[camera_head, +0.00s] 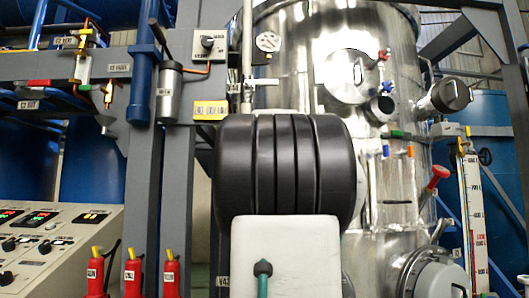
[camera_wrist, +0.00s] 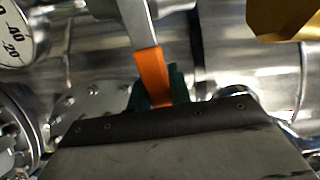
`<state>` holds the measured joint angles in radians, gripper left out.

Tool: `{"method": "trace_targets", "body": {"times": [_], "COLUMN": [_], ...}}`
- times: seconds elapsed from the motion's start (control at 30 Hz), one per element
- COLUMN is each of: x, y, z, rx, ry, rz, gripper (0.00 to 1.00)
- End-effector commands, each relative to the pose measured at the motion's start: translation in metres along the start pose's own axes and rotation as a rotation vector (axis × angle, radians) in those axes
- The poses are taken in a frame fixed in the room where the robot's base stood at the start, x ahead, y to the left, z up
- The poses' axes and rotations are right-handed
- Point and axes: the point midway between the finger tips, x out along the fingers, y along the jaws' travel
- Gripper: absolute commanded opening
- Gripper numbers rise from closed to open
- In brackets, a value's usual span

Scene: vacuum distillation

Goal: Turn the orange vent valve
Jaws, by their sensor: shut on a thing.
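The orange vent valve handle (camera_wrist: 151,68) shows in the wrist view as a flat orange grip on a grey metal lever that runs up out of the picture. Its lower end goes in at the green pads of my gripper (camera_wrist: 155,98), and my gripper is shut on it. A dark plate at the bottom of the wrist view hides most of the fingers. In the head view my own arm covers the middle of the picture and hides my gripper. I cannot tell which orange part there is the held handle.
The shiny steel vessel (camera_head: 335,30) fills the background. A dial gauge (camera_wrist: 14,36) and a brass-coloured part (camera_wrist: 280,18) are near the handle. A red-handled lever (camera_head: 436,177) and a level scale (camera_head: 473,215) stand at right. A control panel (camera_head: 60,245) is at left.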

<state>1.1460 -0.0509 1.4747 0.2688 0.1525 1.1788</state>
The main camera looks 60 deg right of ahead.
Motion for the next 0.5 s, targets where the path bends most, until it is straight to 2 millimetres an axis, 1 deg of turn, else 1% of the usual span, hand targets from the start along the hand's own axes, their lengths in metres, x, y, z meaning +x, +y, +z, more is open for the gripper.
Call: {"method": "trace_targets", "body": {"times": [0.2,0.5], "x": [-0.0001,-0.0001], "y": [0.0093,0.0128], "z": [0.0018,0.0024], "rx": [0.093,0.141], "ry": [-0.002,-0.002], "rz": [0.003,0.002], "gripper": [0.00,0.00]}}
